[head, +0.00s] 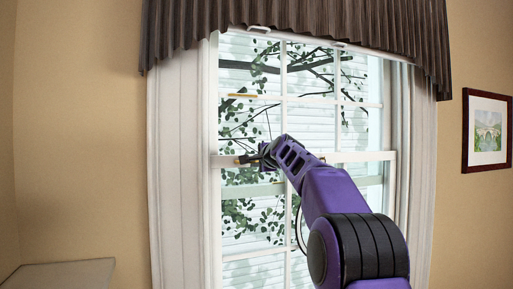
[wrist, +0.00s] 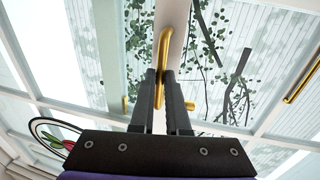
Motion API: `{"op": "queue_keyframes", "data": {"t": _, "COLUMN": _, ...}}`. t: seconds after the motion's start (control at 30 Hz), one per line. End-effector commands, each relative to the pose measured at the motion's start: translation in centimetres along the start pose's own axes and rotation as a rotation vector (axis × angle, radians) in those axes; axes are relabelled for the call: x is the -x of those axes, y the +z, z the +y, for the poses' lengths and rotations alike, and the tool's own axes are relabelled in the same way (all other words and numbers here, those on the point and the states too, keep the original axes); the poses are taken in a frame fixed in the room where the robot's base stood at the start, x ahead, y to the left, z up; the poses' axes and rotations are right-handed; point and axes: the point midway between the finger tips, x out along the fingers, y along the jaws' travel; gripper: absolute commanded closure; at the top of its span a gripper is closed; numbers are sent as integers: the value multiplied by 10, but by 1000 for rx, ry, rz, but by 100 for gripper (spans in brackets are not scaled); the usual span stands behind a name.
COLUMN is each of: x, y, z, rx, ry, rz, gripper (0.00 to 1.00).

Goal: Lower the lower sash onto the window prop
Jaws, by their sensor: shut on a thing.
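The tall white window shows in the head view, with the white rail (head: 350,157) of a sash across its middle. My gripper (head: 262,158) is at the left part of this rail. In the wrist view both dark fingers (wrist: 163,78) are shut on a brass handle (wrist: 164,45), which runs along a white rail (wrist: 180,15). Whether this rail belongs to the lower sash I cannot tell for sure. I cannot make out the window prop in either view. My arm hides part of the lower panes.
Another brass bar (head: 242,95) is higher on the window. A framed picture (head: 487,130) is on the right wall. A pale ledge (head: 60,275) is at lower left.

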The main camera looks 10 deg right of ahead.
Motion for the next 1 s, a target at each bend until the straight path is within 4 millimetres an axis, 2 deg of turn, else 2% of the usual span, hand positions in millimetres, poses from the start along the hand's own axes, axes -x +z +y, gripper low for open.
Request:
{"op": "queue_keyframes", "data": {"t": 0.03, "x": -9, "y": -1, "z": 21, "rx": -2, "ry": 12, "rz": -3, "gripper": 100}}
{"op": "queue_keyframes", "data": {"t": 0.1, "x": -15, "y": -2, "z": 36, "rx": -1, "ry": 10, "rz": -2, "gripper": 100}}
{"op": "queue_keyframes", "data": {"t": 0.2, "x": -20, "y": -2, "z": 54, "rx": -1, "ry": 10, "rz": -3, "gripper": 100}}
{"op": "queue_keyframes", "data": {"t": 0.4, "x": -25, "y": -2, "z": 78, "rx": 0, "ry": 8, "rz": -2, "gripper": 100}}
{"op": "queue_keyframes", "data": {"t": 0.6, "x": -26, "y": -2, "z": 85, "rx": 0, "ry": 5, "rz": -2, "gripper": 100}}
{"op": "queue_keyframes", "data": {"t": 0.97, "x": -26, "y": -2, "z": 84, "rx": 0, "ry": 4, "rz": -1, "gripper": 100}}
{"op": "queue_keyframes", "data": {"t": 1.0, "x": -26, "y": -2, "z": 84, "rx": 0, "ry": 4, "rz": -1, "gripper": 79}}
